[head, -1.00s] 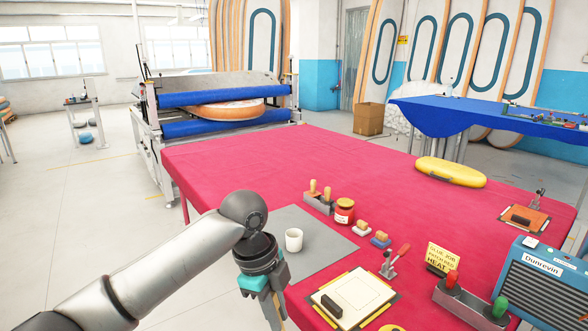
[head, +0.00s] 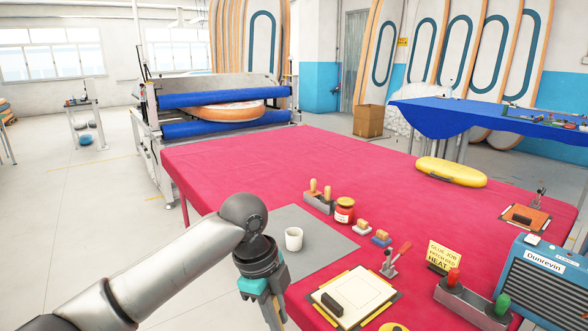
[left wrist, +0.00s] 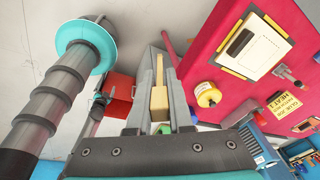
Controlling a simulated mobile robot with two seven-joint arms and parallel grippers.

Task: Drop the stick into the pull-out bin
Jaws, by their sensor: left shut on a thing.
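My left gripper (head: 276,318) hangs at the bottom of the head view, beside the near left edge of the red-covered table, its tips cut off by the frame. In the left wrist view, its grey fingers (left wrist: 160,58) are shut on a tan wooden stick (left wrist: 159,100). The stick's narrow end points away from the palm. A red box-like thing (left wrist: 122,84) shows low beside the left finger, partly hidden; I cannot tell whether it is the pull-out bin. My right gripper is in neither view.
The red table (head: 290,170) carries a white cup (head: 293,239), a red-labelled jar (head: 344,211), a framed pad (head: 353,298) and a stamp rack (head: 319,203). A blue Dunrevin unit (head: 548,285) stands at right. Floor left of the table is clear.

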